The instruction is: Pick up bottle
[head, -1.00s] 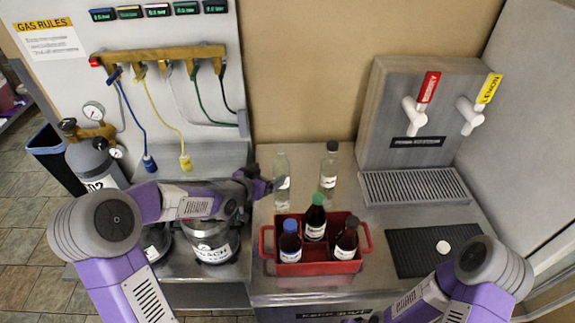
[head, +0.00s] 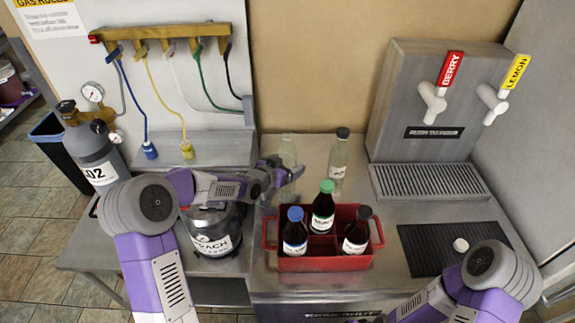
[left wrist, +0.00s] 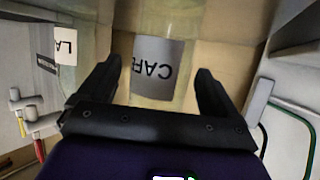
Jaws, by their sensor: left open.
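A clear bottle (head: 288,149) stands on the steel counter, partly hidden behind my left gripper (head: 297,178). In the left wrist view its label, reading "CAF" upside down (left wrist: 156,66), shows between the two spread fingers of my left gripper (left wrist: 150,85). The gripper is open; I cannot tell whether the fingertips reach around the bottle. A second clear bottle (head: 339,160) with a dark cap stands to the right. Three dark bottles, with blue (head: 294,238), green (head: 323,212) and black (head: 356,235) caps, stand in a red carrier (head: 325,264). My right gripper is out of view.
A labelled steel keg (head: 213,232) stands left of the counter, under my left arm. A tap unit (head: 432,105) with berry and lemon handles stands at the back right above a drip grate (head: 430,181).

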